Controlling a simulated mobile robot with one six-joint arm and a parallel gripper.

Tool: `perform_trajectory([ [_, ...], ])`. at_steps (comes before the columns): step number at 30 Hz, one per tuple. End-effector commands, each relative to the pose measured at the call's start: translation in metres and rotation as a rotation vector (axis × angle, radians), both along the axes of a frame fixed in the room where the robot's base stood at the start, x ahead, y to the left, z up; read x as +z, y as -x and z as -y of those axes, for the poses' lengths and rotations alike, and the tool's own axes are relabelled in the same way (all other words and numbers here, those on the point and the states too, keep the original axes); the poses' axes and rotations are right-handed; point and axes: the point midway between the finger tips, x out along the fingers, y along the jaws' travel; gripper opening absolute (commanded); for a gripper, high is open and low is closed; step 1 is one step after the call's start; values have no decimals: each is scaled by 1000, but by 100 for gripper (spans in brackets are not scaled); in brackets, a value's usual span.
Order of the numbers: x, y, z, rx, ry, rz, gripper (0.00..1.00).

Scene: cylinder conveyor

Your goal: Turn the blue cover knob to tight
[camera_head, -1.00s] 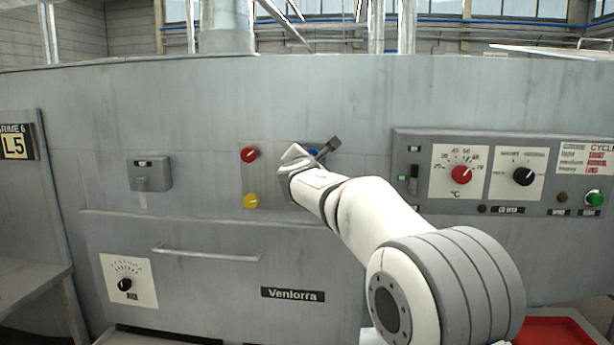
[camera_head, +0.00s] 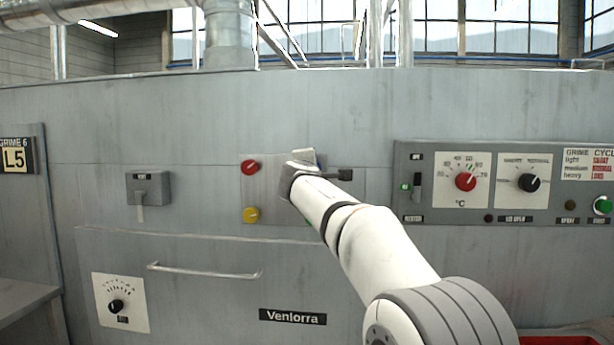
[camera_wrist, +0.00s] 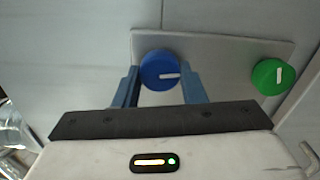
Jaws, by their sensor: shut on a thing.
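The blue cover knob (camera_wrist: 157,72) is a round blue disc with a white pointer line, on a pale plate in the wrist view. In that view the line points right, almost level. My gripper (camera_wrist: 161,80) is shut on the knob, with one blue finger at its left side and one at its right. In the head view my gripper (camera_head: 304,163) is against the machine front, and the blue knob is hidden behind it. Whether the knob is tight cannot be read from any label.
A red knob (camera_head: 250,167) and a yellow knob (camera_head: 251,215) sit left of my gripper. A green knob (camera_wrist: 272,77) is close by on the same plate. A control panel (camera_head: 434,209) is to the right, and a handle bar (camera_head: 205,272) is lower left.

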Motion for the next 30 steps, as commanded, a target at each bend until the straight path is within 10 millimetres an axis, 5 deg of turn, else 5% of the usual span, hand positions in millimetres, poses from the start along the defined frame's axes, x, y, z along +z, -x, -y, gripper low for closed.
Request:
perform_trajectory([
  [17,-3,-1,0,-2,-26,-5,14],
  [18,-3,-1,0,-2,-26,-4,40],
  [25,-2,0,0,-1,-26,-2,59],
  [30,-1,0,0,-1,-26,0,59],
])
